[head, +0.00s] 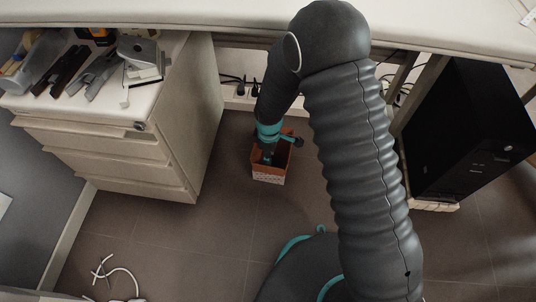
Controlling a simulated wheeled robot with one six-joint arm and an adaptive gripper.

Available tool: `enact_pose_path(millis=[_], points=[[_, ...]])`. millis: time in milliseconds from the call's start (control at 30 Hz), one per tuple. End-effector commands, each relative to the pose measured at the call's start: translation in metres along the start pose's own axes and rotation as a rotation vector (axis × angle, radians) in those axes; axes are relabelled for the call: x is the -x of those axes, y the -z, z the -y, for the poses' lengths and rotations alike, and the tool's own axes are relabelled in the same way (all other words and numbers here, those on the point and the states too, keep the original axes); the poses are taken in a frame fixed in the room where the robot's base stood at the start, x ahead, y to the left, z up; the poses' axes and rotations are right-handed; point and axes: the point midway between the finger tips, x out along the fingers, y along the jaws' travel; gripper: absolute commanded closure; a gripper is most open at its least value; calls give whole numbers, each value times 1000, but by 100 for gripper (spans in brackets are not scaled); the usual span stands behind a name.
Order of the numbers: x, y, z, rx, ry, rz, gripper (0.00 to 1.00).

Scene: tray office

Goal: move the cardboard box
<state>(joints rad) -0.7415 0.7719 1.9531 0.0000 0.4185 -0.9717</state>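A small box (267,178), orange-brown with a pale patterned lower front, stands on the tiled floor under the desk. It looks like the cardboard box. My arm reaches down to it, and my gripper (268,157) is at its open top, overlapping the box's inside and rim in the picture. The fingertips are small and dark against the box, so I cannot tell whether they touch or hold a wall. The arm hides part of the box's back.
A drawer cabinet (120,150) with tools on top stands left of the box. A black computer tower (470,125) stands to the right. The desk (440,30) overhangs above. Sockets and cables (238,85) line the wall behind. A white cable (118,275) lies on the floor at lower left.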

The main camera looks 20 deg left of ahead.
Motion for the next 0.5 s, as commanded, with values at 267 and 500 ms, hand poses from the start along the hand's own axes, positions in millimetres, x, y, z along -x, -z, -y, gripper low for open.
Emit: enact_pose_path(millis=[267, 500], points=[[-2, 2, 0, 14, -2, -1, 67], [-11, 2, 0, 13, -1, -1, 67]])
